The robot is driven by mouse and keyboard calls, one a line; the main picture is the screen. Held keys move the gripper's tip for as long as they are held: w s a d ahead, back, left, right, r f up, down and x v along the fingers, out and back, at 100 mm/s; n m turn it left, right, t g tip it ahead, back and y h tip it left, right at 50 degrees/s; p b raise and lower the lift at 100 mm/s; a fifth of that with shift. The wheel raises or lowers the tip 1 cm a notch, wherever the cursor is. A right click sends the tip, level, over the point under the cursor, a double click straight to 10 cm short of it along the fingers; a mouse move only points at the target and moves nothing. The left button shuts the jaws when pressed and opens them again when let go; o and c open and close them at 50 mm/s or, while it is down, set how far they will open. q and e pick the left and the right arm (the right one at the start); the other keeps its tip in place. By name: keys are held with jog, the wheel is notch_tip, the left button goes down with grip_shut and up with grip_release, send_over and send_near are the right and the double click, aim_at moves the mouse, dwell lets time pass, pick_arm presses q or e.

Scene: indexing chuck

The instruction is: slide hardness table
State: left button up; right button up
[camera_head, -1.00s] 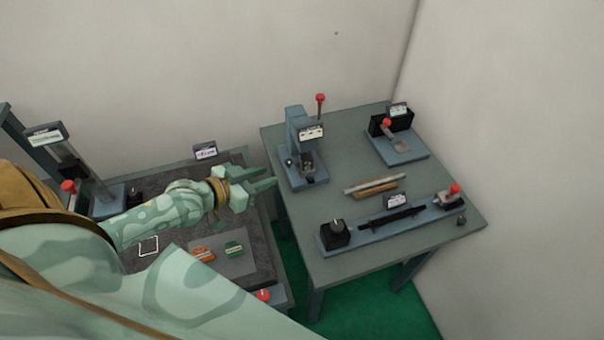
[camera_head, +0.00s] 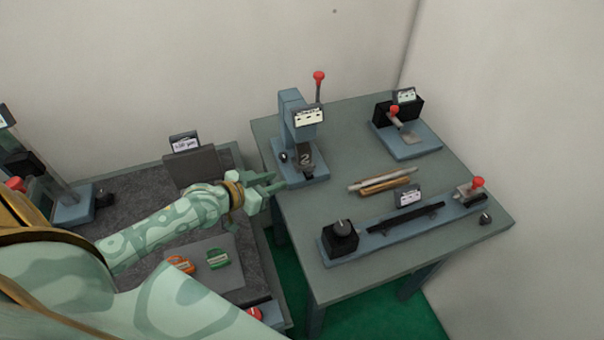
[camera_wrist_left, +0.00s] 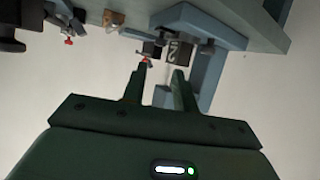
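A blue-grey bench device (camera_head: 291,125) with an upright column, a label plate and a red-knobbed lever stands at the back left of the right-hand table. A dark block marked 2 (camera_head: 305,158) sits low at its front; the mark also shows in the left wrist view (camera_wrist_left: 179,52). I cannot read its label, so I cannot tell whether it is the hardness device. My left gripper (camera_head: 279,182) is open and empty, close to the front left of its base. The wrist view shows the fingers (camera_wrist_left: 158,78) apart, with the device beyond the tips. My right gripper is out of view.
On the right-hand table (camera_head: 350,285) are two rods (camera_head: 385,181), a long rail fixture (camera_head: 405,222) in front, and a red-knobbed fixture (camera_head: 405,137) at the back. A left bench holds a grey plate (camera_head: 205,285) with an orange piece (camera_head: 181,264) and a green piece (camera_head: 218,259).

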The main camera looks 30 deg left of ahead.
aim_at(308, 171)
pick_arm(q)
jog(key=b+x, duration=0.2)
jog(key=x, duration=0.9)
jog(key=shift+s, duration=0.1)
grip_shut()
jog(key=shift+s+d+r, duration=0.1)
jog(key=shift+s+d, duration=0.05)
jog(key=shift+d, duration=0.05)
jog(key=s+d+p, duration=0.4)
jog(key=d+p, duration=0.1)
jog(key=shift+s+d+r, duration=0.1)
jog(key=shift+s+r, duration=0.05)
jog(key=shift+s, duration=0.15)
jog(key=shift+s+d+p, duration=0.25)
jog(key=shift+p, duration=0.1)
jog(key=shift+f, duration=0.35)
